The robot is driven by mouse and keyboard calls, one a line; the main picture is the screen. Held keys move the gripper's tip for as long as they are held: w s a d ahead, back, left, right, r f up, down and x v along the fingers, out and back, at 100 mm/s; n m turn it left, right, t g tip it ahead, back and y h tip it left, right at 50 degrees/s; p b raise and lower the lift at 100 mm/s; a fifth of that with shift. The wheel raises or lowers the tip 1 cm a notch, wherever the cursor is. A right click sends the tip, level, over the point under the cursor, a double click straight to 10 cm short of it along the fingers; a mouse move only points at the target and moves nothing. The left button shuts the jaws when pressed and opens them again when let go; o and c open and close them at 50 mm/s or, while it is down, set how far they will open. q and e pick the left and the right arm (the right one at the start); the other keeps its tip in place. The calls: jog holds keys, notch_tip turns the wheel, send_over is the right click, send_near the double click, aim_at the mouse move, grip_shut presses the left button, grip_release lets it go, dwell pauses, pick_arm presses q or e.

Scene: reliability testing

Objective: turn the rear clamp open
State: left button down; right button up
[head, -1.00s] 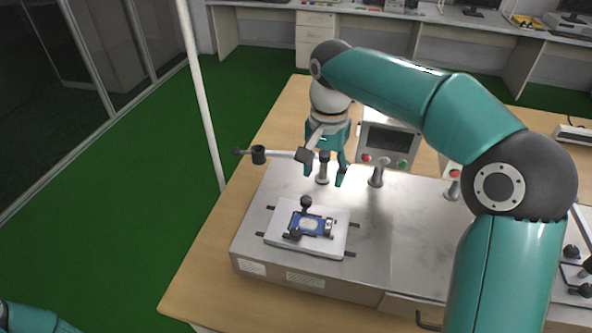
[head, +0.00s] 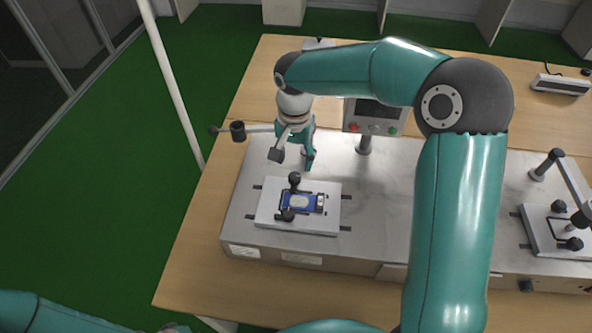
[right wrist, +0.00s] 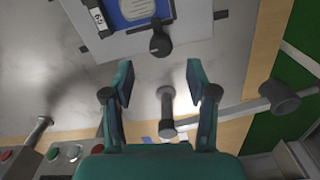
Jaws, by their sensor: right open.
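The rear clamp is the black knob (head: 294,181) on the back edge of a light fixture plate (head: 265,205), which holds a blue device (head: 302,202). A second black knob (head: 287,215) stands at the plate's front. In the right wrist view the rear clamp knob (right wrist: 160,43) lies beyond the fingertips, roughly centred between them and apart from them. My right gripper (right wrist: 160,82) is open and empty. In the head view the right gripper (head: 303,158) hangs just behind the plate and partly hides the post there. My left arm (head: 60,316) shows at bottom left; its gripper is not discernible.
A metal post (right wrist: 167,112) stands between the right fingers in the wrist view. A horizontal bar with a black cylinder (head: 238,131) sits left of the gripper. A control box (head: 375,117) stands behind. The metal top (head: 375,205) right of the plate is clear.

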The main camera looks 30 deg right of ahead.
aim_at(294, 176)
notch_tip(294, 176, down, 5)
jog(key=shift+w+r+p, duration=0.1)
jog(key=shift+w+p, duration=0.05)
jog(key=shift+p, duration=0.15)
jog(key=shift+f, duration=0.35)
jog(key=shift+s+f, duration=0.2)
jog(key=shift+f, duration=0.2)
jog(key=shift+w, duration=0.1)
